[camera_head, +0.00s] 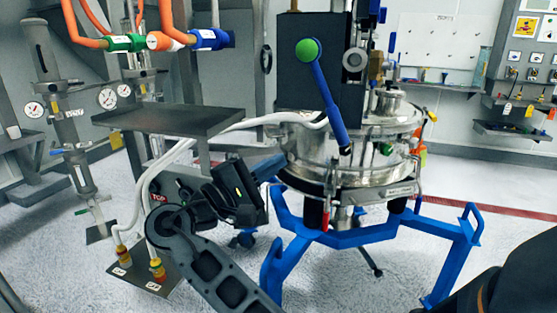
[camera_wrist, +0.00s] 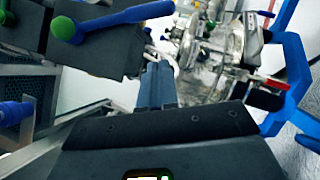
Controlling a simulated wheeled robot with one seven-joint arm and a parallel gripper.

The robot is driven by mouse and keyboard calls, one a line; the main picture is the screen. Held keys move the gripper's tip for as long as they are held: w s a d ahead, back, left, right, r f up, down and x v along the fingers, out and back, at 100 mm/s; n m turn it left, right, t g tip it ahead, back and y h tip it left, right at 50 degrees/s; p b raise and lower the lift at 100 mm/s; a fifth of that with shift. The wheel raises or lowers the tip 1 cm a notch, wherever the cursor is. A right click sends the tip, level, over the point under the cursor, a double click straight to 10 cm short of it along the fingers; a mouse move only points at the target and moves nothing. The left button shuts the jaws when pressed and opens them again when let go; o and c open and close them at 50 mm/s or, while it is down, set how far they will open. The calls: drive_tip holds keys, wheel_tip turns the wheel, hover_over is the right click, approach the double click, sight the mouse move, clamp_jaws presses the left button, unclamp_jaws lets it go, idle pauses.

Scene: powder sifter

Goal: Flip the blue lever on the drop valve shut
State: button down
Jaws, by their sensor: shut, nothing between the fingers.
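A blue lever (camera_head: 330,105) with a green ball knob (camera_head: 308,49) stands tilted in front of a dark grey box on the steel sifter (camera_head: 345,165). In the wrist view the green knob (camera_wrist: 64,28) and part of the blue lever (camera_wrist: 125,15) show at the upper left. I cannot tell whether this lever belongs to the drop valve. My gripper (camera_head: 274,164) is left of the sifter bowl, lower than the lever and apart from it. In the wrist view its fingers (camera_wrist: 157,75) are together and empty. The sifter's underside is partly hidden.
A blue frame (camera_head: 360,238) carries the sifter. A dark shelf (camera_head: 165,121) stands left, above my gripper. White hoses (camera_head: 150,185) run beside my arm to a floor plate (camera_head: 148,280). A red-handled part (camera_wrist: 265,82) shows right in the wrist view. Open floor lies at the right.

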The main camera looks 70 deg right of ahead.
drive_tip(key=s+d+r+p, duration=0.2)
drive_tip(key=s+d+r, duration=0.1)
drive_tip(key=s+d, duration=0.3)
drive_tip(key=shift+x, duration=0.9)
drive_tip(key=shift+s, duration=0.1)
